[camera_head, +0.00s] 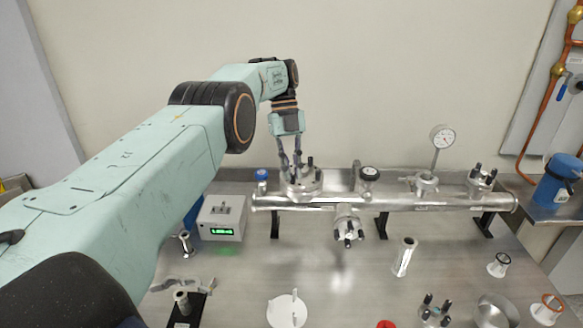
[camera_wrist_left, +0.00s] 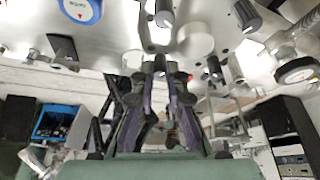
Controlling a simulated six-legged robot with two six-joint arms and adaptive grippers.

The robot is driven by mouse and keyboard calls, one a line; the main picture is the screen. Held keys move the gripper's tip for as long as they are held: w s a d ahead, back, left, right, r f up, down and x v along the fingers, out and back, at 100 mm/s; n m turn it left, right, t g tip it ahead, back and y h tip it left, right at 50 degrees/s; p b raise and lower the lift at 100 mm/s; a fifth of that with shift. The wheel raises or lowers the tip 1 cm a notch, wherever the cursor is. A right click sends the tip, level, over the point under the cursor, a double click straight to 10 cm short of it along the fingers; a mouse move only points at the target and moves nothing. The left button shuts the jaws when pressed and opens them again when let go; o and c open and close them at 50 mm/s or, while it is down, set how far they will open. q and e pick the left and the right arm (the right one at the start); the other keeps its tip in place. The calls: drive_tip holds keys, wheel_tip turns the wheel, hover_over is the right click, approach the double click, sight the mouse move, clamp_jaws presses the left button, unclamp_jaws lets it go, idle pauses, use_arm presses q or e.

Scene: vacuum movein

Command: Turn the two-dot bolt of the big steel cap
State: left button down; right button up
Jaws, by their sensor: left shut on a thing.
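The big steel cap (camera_head: 301,188) sits on the left part of the horizontal steel pipe (camera_head: 345,202), with dark-topped bolts standing up from it. My left gripper (camera_head: 290,165) reaches down from above, its fingers at the cap's left rear side. It is shut on a bolt there, which the fingers mostly hide. In the left wrist view my left gripper (camera_wrist_left: 160,66) shows its two dark fingers close together against the steel fitting. I cannot make out the dot marks on any bolt. My right gripper is not in view.
A blue-topped part (camera_head: 262,176) stands just left of the cap, and a dark-topped gauge (camera_head: 369,174) to its right. A dial gauge (camera_head: 442,137) rises farther right. A box with a green display (camera_head: 221,218) stands at front left. Loose fittings lie on the steel table.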

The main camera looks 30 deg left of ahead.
use_arm(q)
drive_tip(key=shift+s+d+f, duration=0.1)
drive_tip(key=shift+s+f, duration=0.05)
drive_tip(key=shift+f, duration=0.15)
drive_tip(key=c, duration=1.7)
unclamp_jaws()
drive_tip(key=shift+c, duration=0.2)
drive_tip(key=shift+o, duration=0.5)
drive_tip(key=shift+r, duration=0.15)
drive_tip(key=shift+r+n, duration=0.1)
drive_tip(key=shift+n, duration=0.2)
